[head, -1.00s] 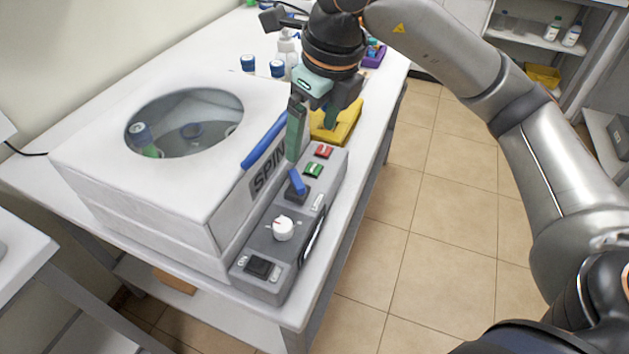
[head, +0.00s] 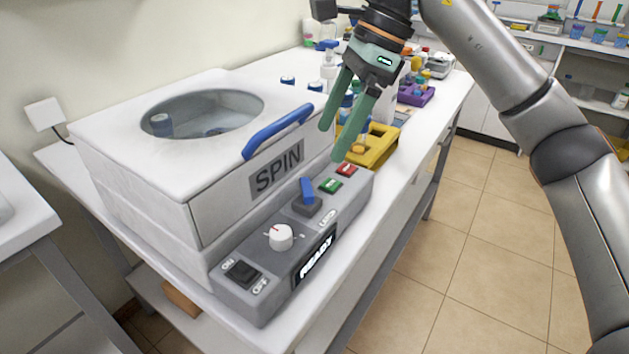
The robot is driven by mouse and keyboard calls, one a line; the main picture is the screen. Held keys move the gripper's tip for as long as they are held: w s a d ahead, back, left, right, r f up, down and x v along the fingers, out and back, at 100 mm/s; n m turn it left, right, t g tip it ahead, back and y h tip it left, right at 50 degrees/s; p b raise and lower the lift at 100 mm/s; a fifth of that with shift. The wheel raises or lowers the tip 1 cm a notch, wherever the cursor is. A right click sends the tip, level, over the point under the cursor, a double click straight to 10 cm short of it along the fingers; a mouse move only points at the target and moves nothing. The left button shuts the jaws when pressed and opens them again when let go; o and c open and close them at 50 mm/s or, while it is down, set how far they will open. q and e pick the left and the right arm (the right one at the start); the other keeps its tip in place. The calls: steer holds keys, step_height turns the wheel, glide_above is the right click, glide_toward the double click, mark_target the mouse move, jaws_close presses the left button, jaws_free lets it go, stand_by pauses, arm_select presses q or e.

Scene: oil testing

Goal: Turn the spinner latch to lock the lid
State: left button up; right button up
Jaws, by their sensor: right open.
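The white spinner (head: 150,200) stands on the bench with its lid (head: 125,125) down. The lid has a round window (head: 205,113) and a blue handle (head: 278,131) on its front edge, above the SPIN label. The blue latch lever (head: 307,190) sits on the grey control panel (head: 240,298), sticking up and slightly tilted. My right gripper (head: 335,143) is open and empty, above and beyond the latch, right of the blue handle and apart from both. My left gripper is not in view.
The panel has a white knob (head: 280,237), a black on/off switch (head: 242,273), a green button (head: 330,185) and a red button (head: 346,170). A yellow rack (head: 378,147) and a purple rack (head: 416,96) stand behind the gripper. Floor is clear at right.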

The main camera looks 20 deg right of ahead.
mark_target(308, 186)
steer(key=b+x, duration=0.1)
steer(key=x, duration=0.7)
steer(key=shift+a+f, duration=0.1)
steer(key=shift+f, duration=0.25)
steer(key=c, duration=1.4)
steer(key=shift+o, duration=0.2)
